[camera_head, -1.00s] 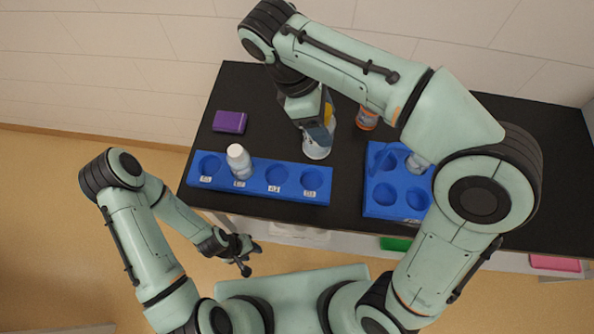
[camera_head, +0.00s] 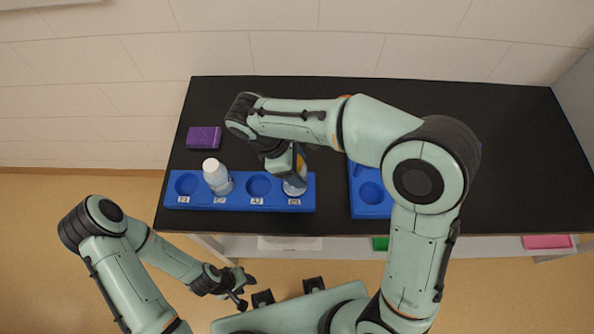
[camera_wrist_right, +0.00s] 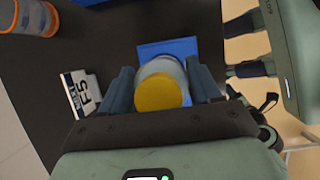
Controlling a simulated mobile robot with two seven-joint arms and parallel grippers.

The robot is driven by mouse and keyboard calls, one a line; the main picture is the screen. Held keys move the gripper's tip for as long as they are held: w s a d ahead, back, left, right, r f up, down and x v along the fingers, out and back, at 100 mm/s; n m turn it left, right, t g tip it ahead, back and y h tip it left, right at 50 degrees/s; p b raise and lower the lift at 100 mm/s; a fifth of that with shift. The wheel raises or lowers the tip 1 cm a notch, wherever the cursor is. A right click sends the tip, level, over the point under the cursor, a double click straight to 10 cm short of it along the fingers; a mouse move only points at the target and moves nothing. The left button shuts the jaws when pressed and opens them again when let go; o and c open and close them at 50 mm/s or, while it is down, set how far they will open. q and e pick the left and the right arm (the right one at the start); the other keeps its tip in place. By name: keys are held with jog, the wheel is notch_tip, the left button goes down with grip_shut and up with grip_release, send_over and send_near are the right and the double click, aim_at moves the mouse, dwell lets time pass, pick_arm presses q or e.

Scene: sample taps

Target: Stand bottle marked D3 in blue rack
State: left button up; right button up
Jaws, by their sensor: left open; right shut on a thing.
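My right gripper (camera_head: 298,166) is shut on a pale bottle with a yellow cap, which shows in the right wrist view (camera_wrist_right: 158,92). In the head view the bottle (camera_head: 293,188) is upright at the right-end socket of the long blue rack (camera_head: 237,203). I cannot tell whether its base is inside the socket. No mark on the bottle is readable. A white bottle (camera_head: 216,177) stands in the rack's second socket from the left. The first and third sockets are empty. My left gripper (camera_head: 240,288) is open and empty, below the table's front edge.
A second blue rack (camera_head: 370,211) stands to the right, partly hidden by my right arm. A purple box (camera_head: 204,138) lies behind the long rack. The right wrist view shows an orange-banded container (camera_wrist_right: 32,17) and a white labelled piece (camera_wrist_right: 78,93) beside the gripper.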

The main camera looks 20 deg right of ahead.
pick_arm(q)
jog(key=shift+s+f, duration=0.2)
pick_arm(e)
jog(key=shift+f, duration=1.3)
jog(key=shift+f, duration=0.15)
pick_arm(q)
jog(key=shift+f, duration=0.1)
pick_arm(e)
jog(key=o, duration=1.6)
pick_arm(q)
jog(key=w+r+p, duration=0.2)
jog(key=r, duration=0.1)
jog(key=shift+w, duration=0.15)
pick_arm(e)
jog(key=v, duration=1.2)
jog(key=shift+s, duration=0.15)
